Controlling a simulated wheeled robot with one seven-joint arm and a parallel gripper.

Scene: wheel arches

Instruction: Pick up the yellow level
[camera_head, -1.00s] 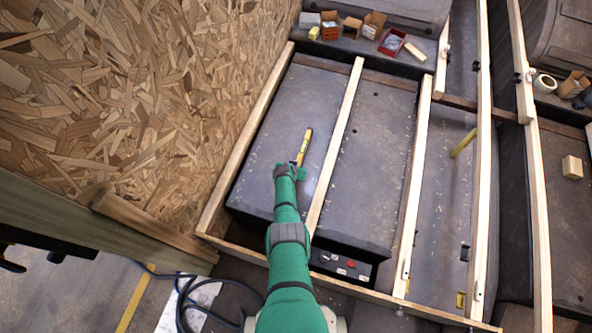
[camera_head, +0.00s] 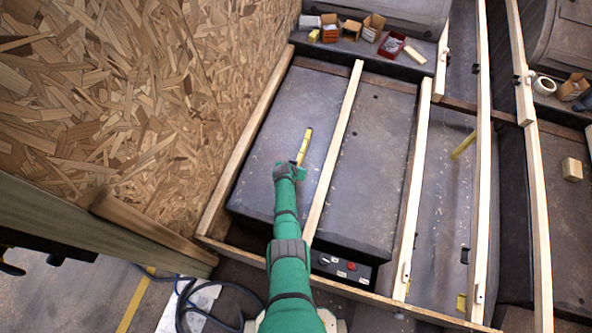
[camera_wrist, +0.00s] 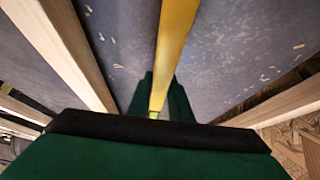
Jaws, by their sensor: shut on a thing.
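The yellow level (camera_head: 304,146) is a narrow yellow bar over the dark grey wheel-arch top, between two wooden battens in the head view. My green gripper (camera_head: 297,169) is at its near end and shut on it. In the wrist view the level (camera_wrist: 175,45) runs from the top edge down to the green gripper (camera_wrist: 158,105). The level's near end is hidden by the gripper. I cannot tell whether the level touches the surface below.
Wooden battens (camera_head: 335,150) run along both sides of the level. A chipboard wall (camera_head: 130,100) rises at the left. Small boxes (camera_head: 373,26) stand on the ledge at the back. Another yellow bar (camera_head: 463,145) is farther right.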

